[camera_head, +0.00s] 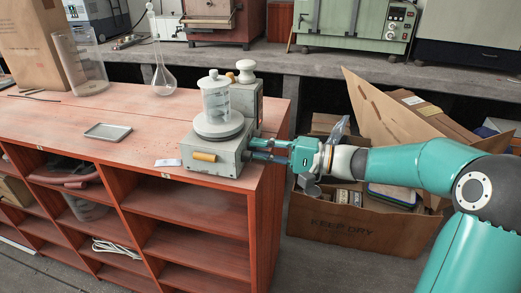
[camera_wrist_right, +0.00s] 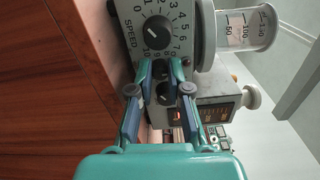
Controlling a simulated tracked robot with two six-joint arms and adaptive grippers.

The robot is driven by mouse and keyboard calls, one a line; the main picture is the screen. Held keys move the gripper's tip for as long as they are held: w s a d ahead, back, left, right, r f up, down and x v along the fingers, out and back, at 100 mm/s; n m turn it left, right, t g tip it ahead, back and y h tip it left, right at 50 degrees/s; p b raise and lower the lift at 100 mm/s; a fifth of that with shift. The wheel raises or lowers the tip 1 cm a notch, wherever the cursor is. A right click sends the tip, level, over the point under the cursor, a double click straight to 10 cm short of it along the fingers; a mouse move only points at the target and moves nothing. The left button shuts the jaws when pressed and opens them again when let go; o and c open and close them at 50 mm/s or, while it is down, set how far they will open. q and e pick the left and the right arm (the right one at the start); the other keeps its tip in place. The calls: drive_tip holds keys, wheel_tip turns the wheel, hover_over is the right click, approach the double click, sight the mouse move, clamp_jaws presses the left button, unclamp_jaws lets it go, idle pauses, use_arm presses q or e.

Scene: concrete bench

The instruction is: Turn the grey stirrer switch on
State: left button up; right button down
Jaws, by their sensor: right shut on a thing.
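The grey stirrer (camera_head: 215,155) stands at the right end of the red-brown bench with a glass beaker (camera_head: 216,100) on its round plate. My right gripper (camera_head: 268,150) reaches its right-hand side from the right. My left gripper is not in view.
A second grey unit (camera_head: 246,95) stands close behind the stirrer. A flask (camera_head: 162,75), a large beaker (camera_head: 80,65) and a small grey tray (camera_head: 108,132) are on the bench. An open cardboard box (camera_head: 345,222) is on the floor at right.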

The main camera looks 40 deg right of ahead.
drive_tip(key=m, duration=0.2)
drive_tip(key=m+p, duration=0.1)
drive_tip(key=m, duration=0.1)
drive_tip(key=shift+f+m, duration=0.2)
drive_tip(key=shift+m, duration=0.1)
drive_tip(key=shift+f, duration=0.1)
drive_tip(key=c, duration=1.1)
unclamp_jaws()
drive_tip(key=shift+r, duration=0.2)
drive_tip(key=shift+s+d, duration=0.1)
